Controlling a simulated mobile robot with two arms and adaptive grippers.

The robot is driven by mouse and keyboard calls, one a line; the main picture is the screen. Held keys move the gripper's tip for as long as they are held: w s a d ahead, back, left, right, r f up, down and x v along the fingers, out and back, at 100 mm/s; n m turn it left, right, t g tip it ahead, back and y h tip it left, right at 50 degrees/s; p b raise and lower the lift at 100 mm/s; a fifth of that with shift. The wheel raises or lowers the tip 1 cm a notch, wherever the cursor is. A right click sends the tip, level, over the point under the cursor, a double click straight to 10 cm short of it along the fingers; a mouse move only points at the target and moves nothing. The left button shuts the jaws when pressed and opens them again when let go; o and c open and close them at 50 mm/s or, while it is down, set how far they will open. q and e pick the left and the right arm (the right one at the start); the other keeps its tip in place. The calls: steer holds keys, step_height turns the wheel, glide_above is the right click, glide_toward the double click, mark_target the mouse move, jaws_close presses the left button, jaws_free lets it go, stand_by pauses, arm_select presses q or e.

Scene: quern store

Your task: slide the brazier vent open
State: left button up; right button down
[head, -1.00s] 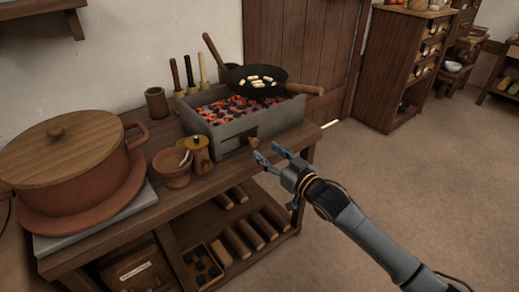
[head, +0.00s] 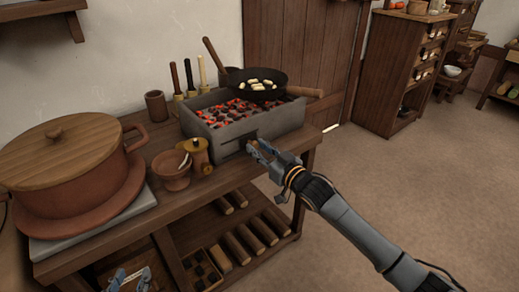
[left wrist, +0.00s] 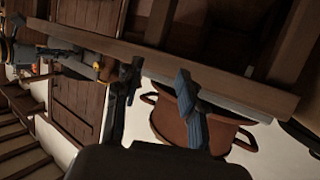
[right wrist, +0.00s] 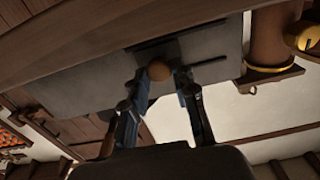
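The brazier (head: 225,135) is a grey box of glowing coals on the wooden bench. Its front has a dark vent slot (head: 238,146) and a small round wooden vent knob, which shows in the right wrist view (right wrist: 158,71). My right gripper (head: 258,150) is at the brazier front, its fingers either side of the knob; in the right wrist view the fingers (right wrist: 160,85) stand apart, with a gap on the right side. The gripper partly hides the vent in the head view. My left gripper (head: 130,281) is low before the bench; its fingers (left wrist: 158,85) are apart and empty.
A black pan (head: 258,85) sits on the brazier. A small bowl (head: 172,169) and a yellowish-brown mill (head: 196,155) stand close left of the vent. A big lidded pot (head: 75,170) is further left. The floor at right is clear.

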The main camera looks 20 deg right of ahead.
steer(key=shift+s+a+r+p, duration=0.1)
steer(key=shift+s+a+p, duration=0.15)
steer(key=shift+a+p, duration=0.4)
steer(key=shift+s+a+p, duration=0.25)
steer(key=shift+a+p, duration=0.35)
steer(key=shift+s+a+f+p, duration=0.1)
steer(key=shift+s+a+p, duration=0.15)
steer(key=shift+a+p, duration=0.3)
steer(key=shift+s+a+f+p, duration=0.1)
steer(key=shift+s+a+p, duration=0.2)
steer(key=shift+a, duration=0.4)
arm_select(q)
steer(key=s+a+f+g+y, duration=0.1)
steer(key=s+a+f+g, duration=0.1)
steer(key=s+f+g, duration=0.2)
steer(key=s+a+f+g+y, duration=0.1)
steer(key=s+a+f+g, duration=0.2)
steer(key=s, duration=0.8)
step_height(320, 180, down, 3)
steer(key=g, duration=0.3)
steer(key=shift+a+r+n+y, duration=0.2)
steer(key=shift+n+y, duration=0.1)
steer(key=shift+y, duration=0.1)
arm_select(e)
steer(key=shift+w, duration=0.1)
